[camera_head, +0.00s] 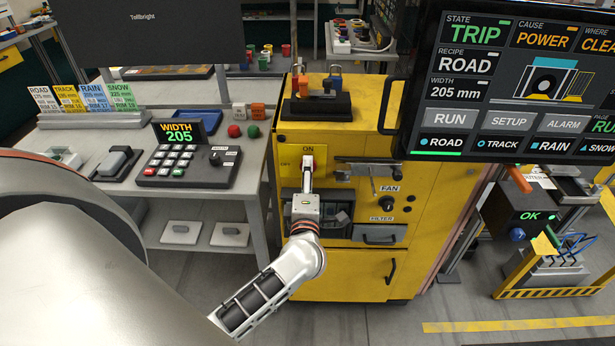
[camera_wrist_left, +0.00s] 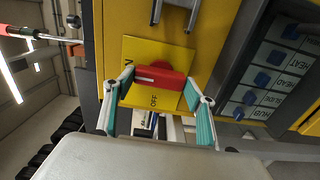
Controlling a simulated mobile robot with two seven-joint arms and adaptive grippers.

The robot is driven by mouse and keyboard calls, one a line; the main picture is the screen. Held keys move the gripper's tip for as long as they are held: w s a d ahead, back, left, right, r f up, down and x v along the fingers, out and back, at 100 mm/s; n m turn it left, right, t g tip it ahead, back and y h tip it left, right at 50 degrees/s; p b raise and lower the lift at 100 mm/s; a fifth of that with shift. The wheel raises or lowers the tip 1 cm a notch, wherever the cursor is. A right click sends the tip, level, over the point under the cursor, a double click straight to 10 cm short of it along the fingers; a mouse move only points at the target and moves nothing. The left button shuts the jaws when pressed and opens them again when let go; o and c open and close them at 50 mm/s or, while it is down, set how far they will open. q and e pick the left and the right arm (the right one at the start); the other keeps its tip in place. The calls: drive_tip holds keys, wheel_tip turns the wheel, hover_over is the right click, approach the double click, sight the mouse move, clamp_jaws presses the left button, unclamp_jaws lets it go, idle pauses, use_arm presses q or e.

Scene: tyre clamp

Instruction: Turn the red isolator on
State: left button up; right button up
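The red isolator handle (camera_head: 309,162) sits on a yellow plate (camera_head: 320,153) on the yellow cabinet's front, with ON above and OFF at the left. In the left wrist view the red handle (camera_wrist_left: 163,82) lies crosswise, its white line at the end towards the partly hidden ON lettering. My left gripper (camera_head: 308,184) is right in front of it. In the left wrist view my left gripper (camera_wrist_left: 160,94) is open, with one finger beyond each end of the handle; I cannot tell whether they touch it. My right gripper is not in view.
The cabinet (camera_head: 350,272) has a FAN knob (camera_head: 387,204) and a FILTER drawer (camera_head: 380,234) right of the isolator. A screen (camera_head: 515,80) reading TRIP and POWER stands at the right. A keypad (camera_head: 188,165) showing WIDTH 205 is on the left bench.

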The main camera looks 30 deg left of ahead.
use_arm(q)
drive_tip(key=o, duration=0.4)
drive_tip(key=v, duration=1.2)
